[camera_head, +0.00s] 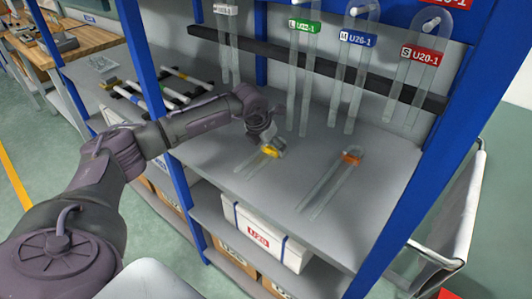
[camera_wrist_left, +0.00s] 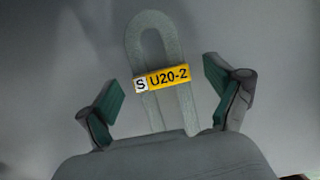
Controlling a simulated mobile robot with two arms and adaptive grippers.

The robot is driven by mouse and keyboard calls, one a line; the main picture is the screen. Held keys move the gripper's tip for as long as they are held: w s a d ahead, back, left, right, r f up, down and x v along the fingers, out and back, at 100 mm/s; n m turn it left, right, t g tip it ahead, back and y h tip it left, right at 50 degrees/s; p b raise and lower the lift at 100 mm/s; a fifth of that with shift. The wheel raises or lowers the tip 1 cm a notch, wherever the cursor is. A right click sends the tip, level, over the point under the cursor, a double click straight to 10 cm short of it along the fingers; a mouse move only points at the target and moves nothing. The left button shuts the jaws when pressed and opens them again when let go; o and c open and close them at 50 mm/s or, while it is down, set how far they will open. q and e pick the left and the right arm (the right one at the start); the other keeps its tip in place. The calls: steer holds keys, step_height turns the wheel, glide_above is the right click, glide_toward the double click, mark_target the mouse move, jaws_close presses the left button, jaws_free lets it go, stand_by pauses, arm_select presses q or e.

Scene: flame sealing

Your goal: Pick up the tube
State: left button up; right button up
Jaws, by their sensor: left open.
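A clear U-shaped tube (camera_head: 253,163) with a yellow label lies on the grey shelf in the head view. It also shows in the left wrist view (camera_wrist_left: 154,40), where its label reads S U20-2. My left gripper (camera_head: 272,146) is right over the tube's labelled end in the head view. In the left wrist view, my left gripper (camera_wrist_left: 165,98) is open, with one green-padded finger on each side of the tube and a gap to both. The tube's lower legs are hidden behind the gripper body there. My right gripper is not in view.
A second U-shaped tube (camera_head: 330,182) with an orange label lies to the right on the shelf (camera_head: 380,200). Several tubes hang on pegs behind, including one labelled U26-1 (camera_head: 356,88). Blue posts (camera_head: 425,190) bound the shelf. A white box (camera_head: 265,232) sits below.

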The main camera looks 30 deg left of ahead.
arm_select(q)
steer(key=c, duration=1.2)
steer(key=shift+c, duration=0.2)
steer(key=shift+r, duration=0.15)
